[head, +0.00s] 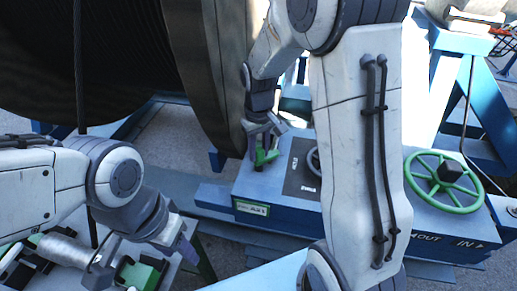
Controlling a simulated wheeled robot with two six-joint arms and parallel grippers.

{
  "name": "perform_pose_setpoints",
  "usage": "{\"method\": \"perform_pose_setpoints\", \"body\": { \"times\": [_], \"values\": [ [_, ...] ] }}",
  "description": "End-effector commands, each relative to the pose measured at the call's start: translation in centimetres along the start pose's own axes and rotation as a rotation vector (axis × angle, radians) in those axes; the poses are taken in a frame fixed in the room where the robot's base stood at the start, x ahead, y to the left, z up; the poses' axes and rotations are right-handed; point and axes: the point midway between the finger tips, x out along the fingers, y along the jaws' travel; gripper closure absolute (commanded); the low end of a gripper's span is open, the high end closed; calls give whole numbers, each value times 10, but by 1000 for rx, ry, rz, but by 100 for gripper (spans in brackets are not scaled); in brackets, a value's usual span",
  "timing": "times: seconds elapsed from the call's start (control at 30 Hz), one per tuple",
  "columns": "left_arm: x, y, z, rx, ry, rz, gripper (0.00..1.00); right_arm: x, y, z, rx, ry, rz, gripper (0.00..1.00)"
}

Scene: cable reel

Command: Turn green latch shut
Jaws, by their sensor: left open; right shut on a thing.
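The green latch (266,157) is a small green handle on the top left of the blue box in the head view. My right gripper (263,140) reaches down from above and is shut on the latch. The latch's lower part shows below the fingers; the fingers hide its upper part. My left gripper (146,258) is at the lower left, open, well apart from the latch, above a grey bench with green parts.
The blue box (222,195) carries a green handwheel (443,180) at right; my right arm hides its middle. A large cable reel (195,80) stands close left of my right gripper. Green blocks (140,274) lie under my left gripper.

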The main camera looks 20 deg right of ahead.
Motion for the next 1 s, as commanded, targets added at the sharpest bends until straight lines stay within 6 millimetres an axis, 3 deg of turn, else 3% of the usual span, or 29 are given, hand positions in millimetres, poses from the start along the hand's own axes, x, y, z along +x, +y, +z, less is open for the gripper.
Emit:
{"method": "perform_pose_setpoints", "body": {
  "times": [0.6,1.0],
  "values": [
    [-8,0,0,1,0,0,50,-2,0,-2,-563,8,4,100],
    [-9,1,0,2,0,0,50,-3,0,-3,-775,10,5,100]
  ]
}}
